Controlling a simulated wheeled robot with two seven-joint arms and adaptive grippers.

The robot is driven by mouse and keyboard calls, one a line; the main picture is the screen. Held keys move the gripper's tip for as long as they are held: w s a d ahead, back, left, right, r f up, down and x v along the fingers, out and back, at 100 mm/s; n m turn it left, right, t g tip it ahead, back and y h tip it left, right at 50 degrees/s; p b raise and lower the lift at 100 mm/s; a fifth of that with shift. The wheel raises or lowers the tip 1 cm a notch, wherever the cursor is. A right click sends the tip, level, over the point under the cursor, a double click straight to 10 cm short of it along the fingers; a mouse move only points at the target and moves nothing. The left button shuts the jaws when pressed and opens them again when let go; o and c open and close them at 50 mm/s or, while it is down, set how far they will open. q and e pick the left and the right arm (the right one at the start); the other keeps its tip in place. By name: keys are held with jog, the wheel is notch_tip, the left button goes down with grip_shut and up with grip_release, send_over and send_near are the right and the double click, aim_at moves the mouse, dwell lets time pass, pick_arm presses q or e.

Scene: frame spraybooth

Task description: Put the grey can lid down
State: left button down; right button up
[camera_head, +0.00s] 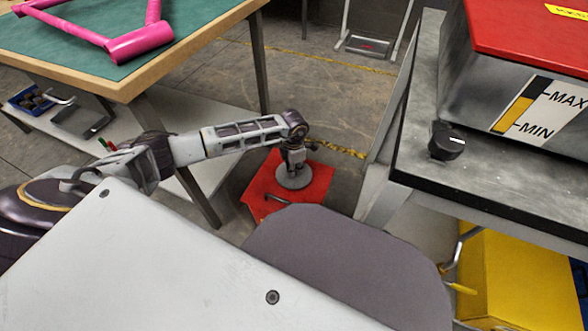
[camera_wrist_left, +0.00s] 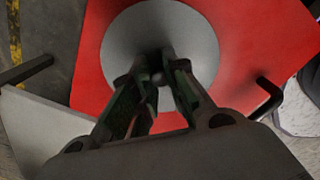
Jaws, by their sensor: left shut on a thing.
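The grey can lid (camera_head: 294,178) is a flat round disc over a red surface on the floor side, between the two benches. My left gripper (camera_head: 292,165) is above it, pointing down, shut on the middle of the lid. In the left wrist view the lid (camera_wrist_left: 125,40) lies beyond the fingertips of my left gripper (camera_wrist_left: 157,78), which close together at its centre. The fingers hide the grip point. I cannot tell whether the lid touches the red surface (camera_wrist_left: 255,30). My right gripper is not in view.
A wooden-edged bench (camera_head: 190,50) with a green top and a pink frame (camera_head: 135,42) stands at the left. A grey metal bench (camera_head: 415,150) with a black knob (camera_head: 446,141) stands at the right. A yellow container (camera_head: 510,275) is below it. Dark handles flank the red surface.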

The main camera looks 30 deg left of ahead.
pick_arm(q)
jog(key=shift+f, duration=0.1)
jog(key=c, duration=1.4)
grip_release()
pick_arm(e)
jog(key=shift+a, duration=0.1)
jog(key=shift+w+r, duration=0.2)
